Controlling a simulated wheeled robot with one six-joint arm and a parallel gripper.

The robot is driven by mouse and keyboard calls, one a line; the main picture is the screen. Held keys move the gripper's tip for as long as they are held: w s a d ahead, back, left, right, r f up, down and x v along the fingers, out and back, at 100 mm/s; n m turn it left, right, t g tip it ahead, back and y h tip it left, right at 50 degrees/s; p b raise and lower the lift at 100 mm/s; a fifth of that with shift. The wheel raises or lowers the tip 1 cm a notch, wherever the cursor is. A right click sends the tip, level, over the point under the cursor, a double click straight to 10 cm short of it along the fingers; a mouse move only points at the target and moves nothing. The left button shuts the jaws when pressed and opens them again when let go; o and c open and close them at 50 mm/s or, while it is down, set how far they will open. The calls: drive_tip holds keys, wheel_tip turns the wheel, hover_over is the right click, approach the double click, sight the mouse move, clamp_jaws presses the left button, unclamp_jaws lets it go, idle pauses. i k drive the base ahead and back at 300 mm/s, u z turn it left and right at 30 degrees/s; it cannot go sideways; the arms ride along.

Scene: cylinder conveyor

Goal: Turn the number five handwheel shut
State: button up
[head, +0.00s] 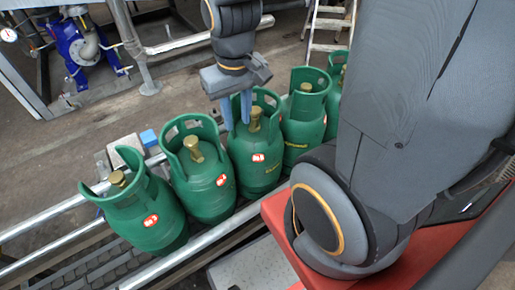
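Several green gas cylinders stand in a row on the conveyor, each with a brass valve and handwheel inside its collar. Their handwheels are the front-left one (118,178), the second (193,148), the third (255,118), the fourth (306,87) and a far one partly hidden behind my arm. The red and white labels are too small to read, so I cannot tell which is number five. My gripper (237,118) points down at the third cylinder (258,165), its blue fingers apart, just left of that handwheel. I see nothing between the fingers; whether they touch the collar is unclear.
The conveyor has metal rails (45,215) along its sides. A small blue box (148,138) sits beside it. A blue pump (80,45) and pipework stand at the back left, and a ladder (329,28) at the back. The raised collars stand close around the handwheels.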

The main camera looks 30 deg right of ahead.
sight(256, 112)
drive_tip(key=k, duration=1)
drive_tip(key=u, duration=1.2)
drive_tip(key=i, duration=1.15)
drive_tip(key=z, duration=1.2)
